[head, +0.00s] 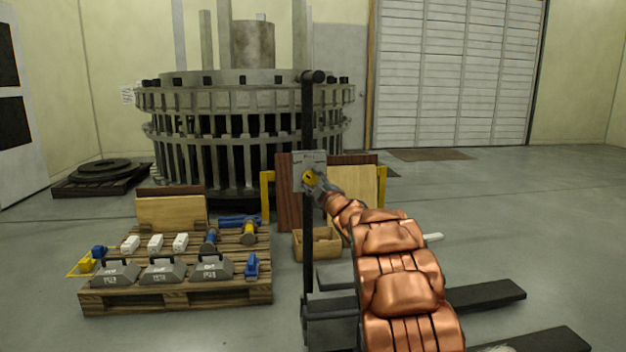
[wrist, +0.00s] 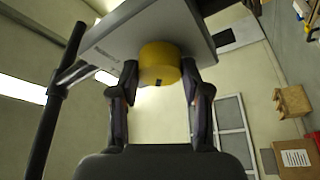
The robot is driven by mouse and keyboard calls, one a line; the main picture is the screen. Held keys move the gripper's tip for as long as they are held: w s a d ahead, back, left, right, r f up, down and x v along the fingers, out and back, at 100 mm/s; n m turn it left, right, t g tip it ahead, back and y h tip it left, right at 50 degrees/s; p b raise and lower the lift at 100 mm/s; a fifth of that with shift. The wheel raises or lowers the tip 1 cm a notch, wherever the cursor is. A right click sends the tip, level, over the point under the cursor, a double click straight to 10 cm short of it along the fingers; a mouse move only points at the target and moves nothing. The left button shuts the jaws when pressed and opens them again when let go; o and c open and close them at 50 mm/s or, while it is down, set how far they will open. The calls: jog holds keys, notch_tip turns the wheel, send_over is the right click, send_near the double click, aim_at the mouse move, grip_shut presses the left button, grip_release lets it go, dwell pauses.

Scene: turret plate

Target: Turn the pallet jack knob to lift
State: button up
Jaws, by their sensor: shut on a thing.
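The pallet jack knob (wrist: 160,64) is a yellow round cylinder with a small dark mark on its side. It sits on a grey panel (wrist: 140,35), which is fixed to the jack's black upright post (head: 308,230). In the head view the yellow knob (head: 309,177) shows at the panel's lower middle. My gripper (wrist: 160,85) has one finger on each side of the knob and is shut on it. In the head view my gripper (head: 318,182) reaches the panel from the right and hides part of it.
The pallet jack's dark forks (head: 480,294) lie low on the floor at right. A wooden pallet (head: 180,296) with grey weights and tools stands at left. A wooden crate (head: 316,246) is behind the post. Open floor lies at far right.

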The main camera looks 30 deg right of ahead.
dwell(0.3)
jog(key=o, duration=1.1)
jog(key=shift+o, duration=0.2)
jog(key=v, duration=1.2)
